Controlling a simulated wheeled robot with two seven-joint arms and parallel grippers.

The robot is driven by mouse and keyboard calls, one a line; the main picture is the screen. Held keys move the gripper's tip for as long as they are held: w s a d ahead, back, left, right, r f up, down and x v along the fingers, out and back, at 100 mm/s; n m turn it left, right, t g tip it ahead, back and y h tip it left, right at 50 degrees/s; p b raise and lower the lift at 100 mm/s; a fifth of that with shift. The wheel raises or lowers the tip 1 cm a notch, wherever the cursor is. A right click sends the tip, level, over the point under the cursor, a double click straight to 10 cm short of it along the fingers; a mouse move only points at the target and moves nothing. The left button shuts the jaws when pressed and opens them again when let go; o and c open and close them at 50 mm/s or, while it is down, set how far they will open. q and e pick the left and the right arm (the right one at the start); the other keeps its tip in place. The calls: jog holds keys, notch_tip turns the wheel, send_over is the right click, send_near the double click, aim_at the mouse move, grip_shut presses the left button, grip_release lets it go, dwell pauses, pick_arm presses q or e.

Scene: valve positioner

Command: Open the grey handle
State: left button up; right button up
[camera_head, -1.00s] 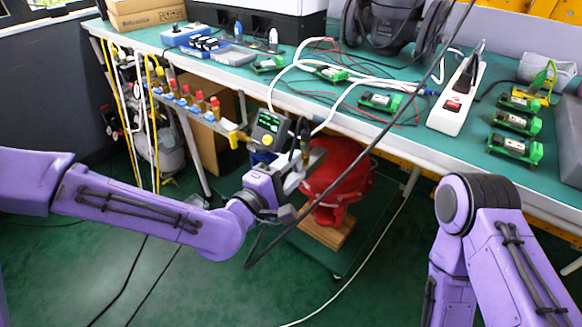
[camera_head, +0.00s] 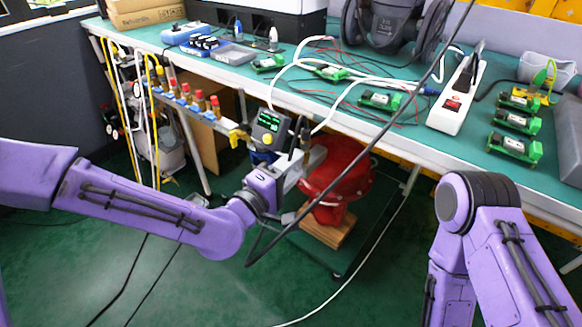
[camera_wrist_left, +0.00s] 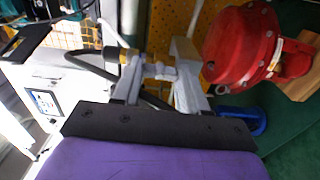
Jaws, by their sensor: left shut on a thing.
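My left gripper (camera_head: 297,165) is at the valve assembly below the front edge of the bench. In the left wrist view its two pale fingers (camera_wrist_left: 157,82) are closed on a small light-grey piece (camera_wrist_left: 158,71), which looks like the grey handle. A brass-coloured fitting (camera_wrist_left: 113,53) sits just left of it. The gripper and a black cable hide most of the handle in the head view. The positioner with a green-lit display (camera_head: 268,128) is just above the gripper. My right arm is at the right of the head view, but its gripper is out of view.
A red round actuator (camera_head: 340,180) stands right behind the gripper on a wooden block (camera_head: 328,230). A black cable crosses in front of it. The green bench top (camera_head: 400,130) carries circuit boards, wires and a white power strip (camera_head: 457,100). Red-capped fittings (camera_head: 200,101) line the left.

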pick_arm(q)
jog(key=o, duration=1.1)
jog(key=shift+c, duration=0.2)
jog(key=p+v, duration=0.8)
jog(key=v, duration=0.2)
jog(key=shift+s+a+p, duration=0.15)
jog(key=shift+s+p, duration=0.05)
jog(key=shift+p, duration=0.15)
